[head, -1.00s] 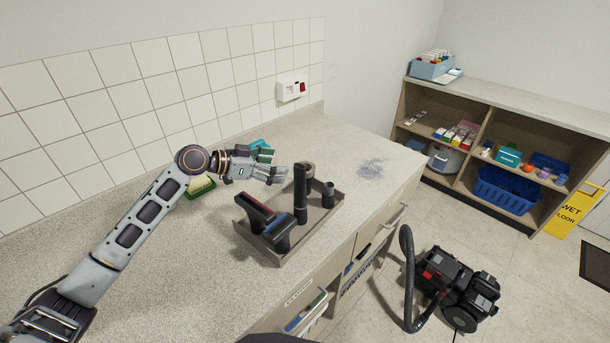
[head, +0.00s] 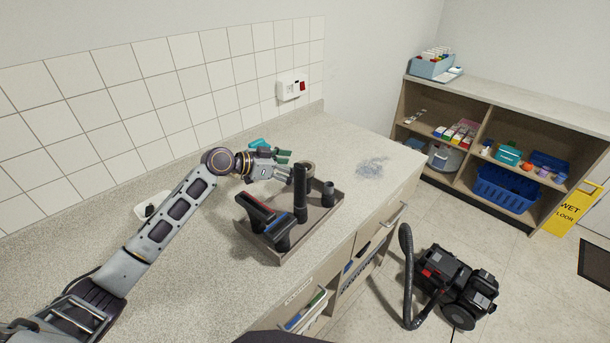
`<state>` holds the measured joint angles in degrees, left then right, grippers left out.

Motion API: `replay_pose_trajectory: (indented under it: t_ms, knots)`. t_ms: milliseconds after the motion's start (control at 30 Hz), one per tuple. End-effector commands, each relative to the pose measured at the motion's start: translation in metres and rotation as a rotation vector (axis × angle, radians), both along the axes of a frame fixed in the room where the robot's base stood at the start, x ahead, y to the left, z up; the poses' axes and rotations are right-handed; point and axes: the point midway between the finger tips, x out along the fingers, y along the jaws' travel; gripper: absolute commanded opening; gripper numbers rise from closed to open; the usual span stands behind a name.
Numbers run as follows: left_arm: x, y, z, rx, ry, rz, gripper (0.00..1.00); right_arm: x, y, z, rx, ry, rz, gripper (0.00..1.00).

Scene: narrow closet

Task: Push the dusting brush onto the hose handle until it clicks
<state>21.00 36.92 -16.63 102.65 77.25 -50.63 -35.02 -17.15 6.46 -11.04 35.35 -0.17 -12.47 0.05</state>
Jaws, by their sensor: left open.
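A grey tray (head: 284,259) on the counter holds the vacuum attachments. In it are a red-striped nozzle (head: 257,211), a blue-striped nozzle (head: 280,233), a tall upright black tube (head: 301,196) and a short dark fitting (head: 328,192). A brownish round piece (head: 310,168) at the tray's back, partly hidden by the tall tube, may be the dusting brush; I cannot tell surely. My left gripper (head: 285,167) is open and empty, just left of the tall tube, above the tray's back edge. The black hose (head: 407,275) rises from the vacuum (head: 450,285); I cannot make out its handle.
A teal object (head: 259,144) lies behind my left gripper. Grey dust (head: 371,168) lies on bare counter right of the tray. A tiled wall (head: 130,130) bounds the counter's back. Shelves (head: 500,150) and a yellow wet-floor sign (head: 571,208) stand at the right.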

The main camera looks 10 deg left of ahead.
Motion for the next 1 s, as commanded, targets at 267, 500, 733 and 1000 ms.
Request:
replay_pose_trajectory:
  t_ms: [267, 500, 733, 1000]
  knots:
    - [0.011, -0.014, -0.007, -0.002, -0.001, 0.000, 0.82, 0.013, 0.000, 0.007, 0.000, -0.015, 0.000, 0.40]
    - [0.024, -0.030, -0.018, -0.002, 0.000, -0.001, 0.82, 0.018, 0.011, 0.012, 0.012, -0.020, -0.002, 0.40]
    - [0.029, -0.036, -0.023, 0.001, -0.001, 0.001, 0.82, 0.013, 0.018, 0.013, 0.019, -0.014, -0.002, 0.40]
    - [0.029, -0.036, -0.023, 0.000, 0.000, 0.000, 0.82, -0.003, 0.015, 0.012, 0.016, 0.002, -0.002, 0.40]
